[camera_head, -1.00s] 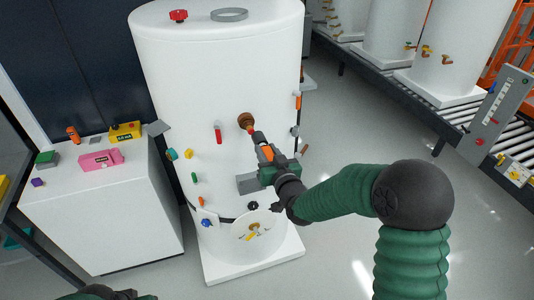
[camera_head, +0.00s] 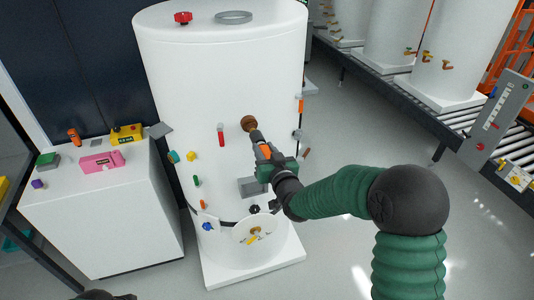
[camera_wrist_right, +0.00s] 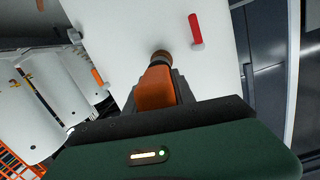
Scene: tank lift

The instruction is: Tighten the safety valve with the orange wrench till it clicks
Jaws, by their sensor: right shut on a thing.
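The white tank (camera_head: 190,80) stands upright in front of me. A brown, brass-like fitting (camera_head: 249,122) sticks out of its front and looks like the safety valve. My right gripper (camera_head: 263,148) is shut on the orange wrench (camera_head: 264,151), whose dark end points up at this fitting. In the right wrist view the wrench's orange part (camera_wrist_right: 155,88) sits between the dark jaws, and the brown fitting (camera_wrist_right: 161,57) shows just beyond it. I cannot tell whether the wrench is seated on the fitting.
A red-handled part (camera_head: 221,135) is left of the fitting, with several small coloured parts lower down. A grey bracket (camera_head: 253,187) sits below the gripper. A white cabinet (camera_head: 110,215) holding small items stands at left. A roller conveyor (camera_head: 385,88) with tanks runs behind right.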

